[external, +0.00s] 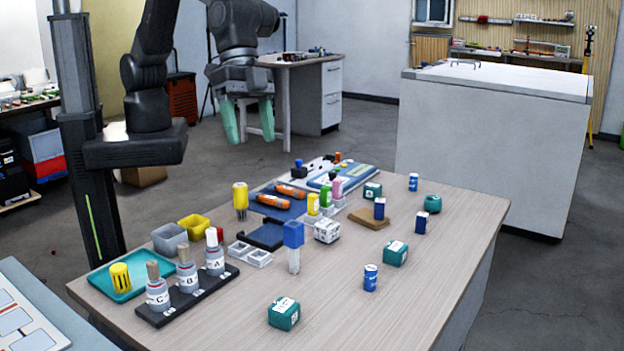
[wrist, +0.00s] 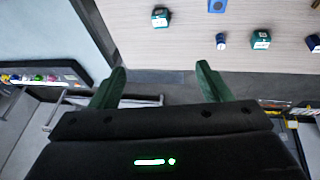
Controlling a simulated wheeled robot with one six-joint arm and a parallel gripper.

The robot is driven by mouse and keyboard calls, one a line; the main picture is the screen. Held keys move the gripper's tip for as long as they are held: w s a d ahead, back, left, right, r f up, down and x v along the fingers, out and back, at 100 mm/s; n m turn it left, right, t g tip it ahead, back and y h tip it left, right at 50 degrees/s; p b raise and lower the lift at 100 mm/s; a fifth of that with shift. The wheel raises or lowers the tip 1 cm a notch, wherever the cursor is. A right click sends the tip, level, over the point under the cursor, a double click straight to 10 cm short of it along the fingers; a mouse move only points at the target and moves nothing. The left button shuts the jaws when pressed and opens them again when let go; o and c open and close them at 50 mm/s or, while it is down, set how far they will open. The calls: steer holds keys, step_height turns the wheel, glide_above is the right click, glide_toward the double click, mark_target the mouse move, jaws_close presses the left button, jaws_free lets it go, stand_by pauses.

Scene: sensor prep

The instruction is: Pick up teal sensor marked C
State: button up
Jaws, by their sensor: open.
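Several teal blocks, the sensors, sit apart on the wooden table: one at the front (external: 284,314), one right of centre (external: 395,253), one farther back (external: 372,190) and a rounder one at the right (external: 432,203). They carry white labels, but I cannot read the letters. The wrist view shows one teal block (wrist: 160,18) at the top and another (wrist: 261,40) to the right. My gripper (external: 249,138) is open and empty, raised over the far side of the table. Its green fingers (wrist: 161,68) also show in the wrist view, with nothing between them.
Bottles marked A, B and C stand in a black rack (external: 208,299) at the front left. Blue cylinders (external: 370,278) stand among the blocks. The front right is clear.

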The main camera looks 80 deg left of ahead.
steer(key=shift+c, duration=0.2)
steer(key=n+t+y+b, duration=0.1)
steer(key=t+y+b, duration=0.1)
steer(key=b, duration=1.4)
glide_toward(283, 305)
steer(key=x, duration=0.5)
steer(key=shift+w+a+p, duration=0.1)
steer(key=shift+w+p, duration=0.2)
steer(key=shift+p, duration=0.05)
steer(key=shift+h, duration=0.3)
steer(key=shift+s+p+x, duration=0.15)
steer(key=shift+p+x, duration=0.1)
steer(key=shift+x, duration=1.1)
steer(key=shift+s+p+x, duration=0.1)
steer(key=shift+p+x, duration=0.1)
steer(key=shift+x, duration=1.15)
steer(key=shift+f, duration=0.1)
steer(key=shift+a, duration=0.1)
steer(key=shift+c, duration=0.4)
steer(key=c, duration=1.1)
